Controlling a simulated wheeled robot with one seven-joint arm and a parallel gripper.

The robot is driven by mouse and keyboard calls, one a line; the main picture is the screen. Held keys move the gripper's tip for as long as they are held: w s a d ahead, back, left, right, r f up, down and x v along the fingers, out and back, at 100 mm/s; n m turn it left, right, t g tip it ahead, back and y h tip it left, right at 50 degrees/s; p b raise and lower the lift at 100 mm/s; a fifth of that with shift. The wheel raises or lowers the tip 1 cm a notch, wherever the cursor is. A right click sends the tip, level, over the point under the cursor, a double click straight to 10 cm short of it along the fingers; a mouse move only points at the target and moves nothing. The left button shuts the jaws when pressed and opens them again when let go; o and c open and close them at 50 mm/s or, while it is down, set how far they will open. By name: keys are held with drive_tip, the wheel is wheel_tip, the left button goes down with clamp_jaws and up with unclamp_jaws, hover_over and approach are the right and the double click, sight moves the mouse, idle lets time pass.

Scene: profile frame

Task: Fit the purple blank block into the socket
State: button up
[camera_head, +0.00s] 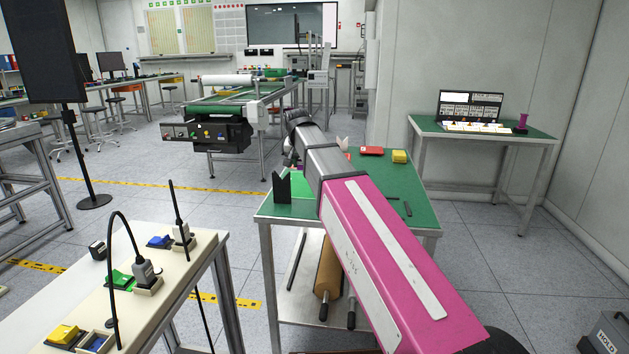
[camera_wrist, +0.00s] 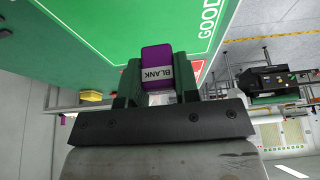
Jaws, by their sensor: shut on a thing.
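The purple block (camera_wrist: 157,56), with a white label reading BLANK, is held between the two dark green fingers of my gripper (camera_wrist: 157,72) in the wrist view. The label appears upside down there. A bright green panel marked GOOD (camera_wrist: 150,22) lies behind the block; I cannot tell the gap between them. In the head view my gripper is mostly hidden behind my arm, over the far left part of the green-topped table (camera_head: 400,185). I cannot clearly make out the socket in either view.
A black upright bracket (camera_head: 282,187) stands at the table's left edge. A red piece (camera_head: 371,151) and a yellow piece (camera_head: 399,156) lie at its back. A cream bench (camera_head: 150,270) with plugs and cables is at left. A side table (camera_head: 425,126) stands at right.

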drive_tip(key=w+d+f, duration=0.1)
drive_tip(key=w+f, duration=0.1)
drive_tip(key=w+d+f, duration=0.1)
drive_tip(key=w+d, duration=0.1)
drive_tip(key=w, duration=0.1)
drive_tip(key=w+d+f, duration=0.2)
drive_tip(key=shift+w+d+f, duration=0.25)
drive_tip(key=shift+w+f, duration=0.05)
drive_tip(key=shift+w, duration=0.05)
drive_tip(key=shift+f, duration=2.05)
drive_tip(key=o, duration=0.9)
drive_tip(key=shift+f, duration=0.1)
